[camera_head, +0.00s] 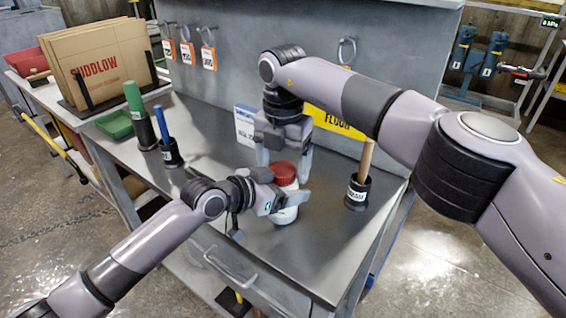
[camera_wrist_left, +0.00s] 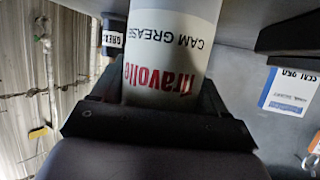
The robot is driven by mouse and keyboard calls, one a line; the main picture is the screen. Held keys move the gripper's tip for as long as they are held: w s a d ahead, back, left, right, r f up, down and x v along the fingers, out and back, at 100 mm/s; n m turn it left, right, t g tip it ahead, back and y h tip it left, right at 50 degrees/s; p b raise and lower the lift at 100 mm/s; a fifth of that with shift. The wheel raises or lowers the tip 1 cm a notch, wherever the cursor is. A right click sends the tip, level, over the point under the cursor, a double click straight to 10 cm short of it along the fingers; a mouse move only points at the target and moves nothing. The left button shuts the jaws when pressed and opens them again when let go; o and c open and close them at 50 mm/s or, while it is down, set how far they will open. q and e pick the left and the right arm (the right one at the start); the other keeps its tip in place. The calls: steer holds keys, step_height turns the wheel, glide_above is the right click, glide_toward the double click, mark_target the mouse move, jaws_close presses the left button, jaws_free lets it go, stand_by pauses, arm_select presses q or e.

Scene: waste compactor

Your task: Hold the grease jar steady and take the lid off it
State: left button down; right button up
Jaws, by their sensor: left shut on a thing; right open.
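The grease jar (camera_head: 285,215) is white, stands upright on the steel bench and wears a red lid (camera_head: 284,172). My left gripper (camera_head: 287,197) is shut on the jar's body from the left, below the lid. In the left wrist view the jar (camera_wrist_left: 165,45) fills the space between the fingers, its "CAM GREASE" label upside down. My right gripper (camera_head: 284,163) points down from above, open, with a finger on each side of the lid. Whether those fingers touch the lid cannot be told.
A black holder with a wooden handle (camera_head: 359,190) stands right of the jar. Green-handled (camera_head: 136,110) and blue-handled (camera_head: 166,140) tools stand in holders at left. A yellow sign (camera_head: 335,122) and a white-blue card (camera_head: 244,126) are behind. The bench front is clear.

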step_height(320, 180, up, 4)
steer(key=shift+a+f, duration=0.15)
steer(key=shift+r, duration=0.5)
steer(key=shift+c, duration=0.5)
steer(key=m, duration=0.1)
steer(key=r+m, duration=0.1)
steer(key=shift+r+m, duration=0.3)
steer(key=shift+m, duration=0.1)
steer(key=m, duration=0.1)
steer(key=r+m, duration=0.1)
steer(key=m, duration=0.1)
steer(key=shift+s+r+m, duration=0.1)
steer(key=shift+r+m, duration=0.15)
steer(key=shift+m, duration=0.05)
steer(key=shift+f, duration=3.9)
steer(key=c, duration=1.1)
steer(key=shift+o, duration=0.2)
steer(key=n, duration=0.6)
